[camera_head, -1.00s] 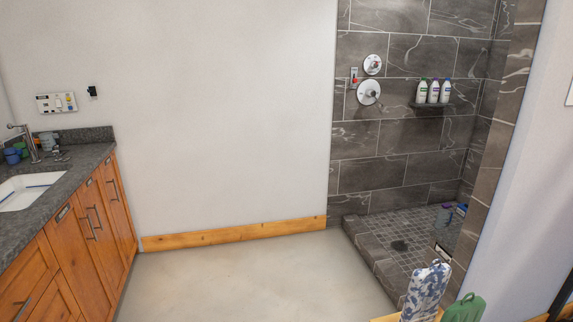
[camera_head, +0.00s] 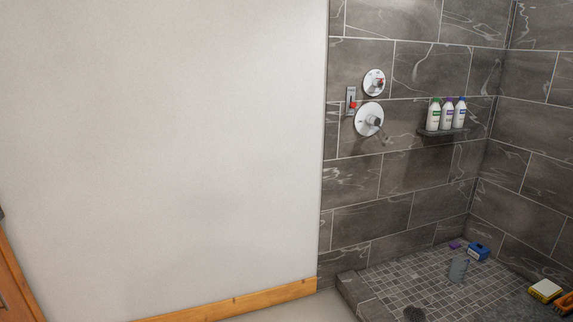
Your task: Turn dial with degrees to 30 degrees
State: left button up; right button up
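Two round white dials are on the grey tiled shower wall. The lower, larger dial (camera_head: 368,119) has a dark hub and a lever pointing down to the right. A small grey plate with a red part (camera_head: 351,102) is mounted just left of them. The degree marks are too small to read, so I cannot tell which dial carries them or its setting. Neither of my grippers is in view.
A wall shelf (camera_head: 441,134) right of the dials holds three white bottles (camera_head: 447,113). The white wall (camera_head: 160,150) is bare.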

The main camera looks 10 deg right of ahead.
aim_at(378, 82)
jog(key=i+j+z, duration=0.15)
jog(key=i+z, duration=0.2)
jog(key=i+j+z, duration=0.35)
jog(key=i, duration=0.15)
jog(key=i+j+z, duration=0.3)
jog(key=i, duration=0.05)
